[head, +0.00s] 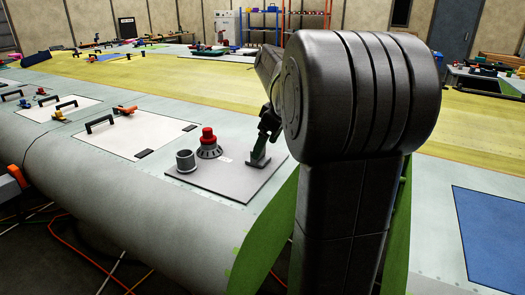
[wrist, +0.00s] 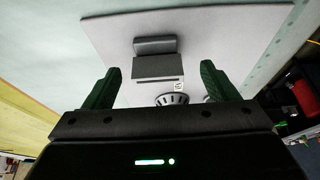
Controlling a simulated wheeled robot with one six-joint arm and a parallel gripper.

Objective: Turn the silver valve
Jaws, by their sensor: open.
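A grey panel (head: 222,181) lies on the pale wing surface; it also shows in the wrist view (wrist: 112,32). At its right end is a grey upright piece on a flat foot (head: 257,160), likely the silver valve. In the wrist view this grey piece (wrist: 156,66) lies ahead, between the two green fingers. My gripper (head: 268,125) is close above it, open; the wrist view shows its fingers (wrist: 160,84) apart with nothing clearly held. I cannot tell whether a finger touches the piece.
On the same panel stand a red-topped knob on a dark ribbed base (head: 208,142) and a short grey cylinder (head: 186,162). A white hatch with black handles (head: 135,136) is to the left. My arm blocks much of the right side of the head view.

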